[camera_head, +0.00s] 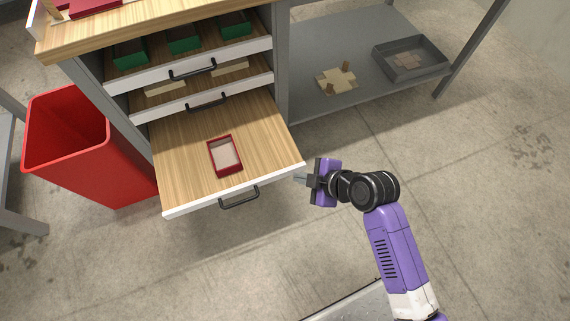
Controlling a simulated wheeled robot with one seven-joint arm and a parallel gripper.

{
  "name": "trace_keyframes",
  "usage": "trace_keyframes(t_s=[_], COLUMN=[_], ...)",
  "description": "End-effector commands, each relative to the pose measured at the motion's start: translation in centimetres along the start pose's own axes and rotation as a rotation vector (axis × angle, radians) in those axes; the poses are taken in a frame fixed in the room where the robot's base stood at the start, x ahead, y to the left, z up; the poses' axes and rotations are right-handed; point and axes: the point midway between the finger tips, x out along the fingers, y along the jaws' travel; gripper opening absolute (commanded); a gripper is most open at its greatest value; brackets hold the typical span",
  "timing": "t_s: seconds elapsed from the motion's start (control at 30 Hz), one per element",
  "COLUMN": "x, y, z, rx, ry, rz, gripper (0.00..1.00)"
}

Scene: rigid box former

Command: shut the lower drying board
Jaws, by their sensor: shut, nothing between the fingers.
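The lower drying board (265,140) is a wood-topped pull-out with a white front edge and a black handle (239,197). It is drawn well out of the cabinet, farther than the boards above it. A small red open box (225,155) with a pale inside lies on it. My gripper (301,179) is shut and empty, just right of the board's front right corner. It points left toward that corner; I cannot tell whether the tips touch it.
Two boards above, one with green boxes (184,40), have black handles and stick out less. A red bin (70,140) stands left of the cabinet. A grey shelf (330,50) at right holds a grey tray (410,60) and a cardboard blank (337,80). The floor in front is clear.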

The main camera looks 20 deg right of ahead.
Motion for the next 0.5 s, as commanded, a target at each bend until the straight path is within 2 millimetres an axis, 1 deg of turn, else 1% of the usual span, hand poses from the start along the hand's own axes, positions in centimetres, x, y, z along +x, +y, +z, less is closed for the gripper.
trace_keyframes(t_s=[0.03, 0.1, 0.13, 0.23, 0.33, 0.43, 0.5], x=[0.1, 0.1, 0.0, 0.0, 0.5, 1.7, 2.9], y=[-1.9, -3.4, -3.7, -4.2, -4.3, -4.5, -4.7], z=[0.3, 0.4, 0.4, 0.5, 0.5, 0.6, 0.6], rx=[-0.058, -0.134, -0.160, -0.216, -0.231, -0.230, -0.231], ry=[-0.001, 0.006, 0.008, 0.011, 0.012, 0.012, 0.012], rz=[-0.066, -0.124, -0.140, -0.160, -0.160, -0.159, -0.159], gripper=[0.00, 0.00, 0.00, 0.00, 0.00, 0.00, 0.00])
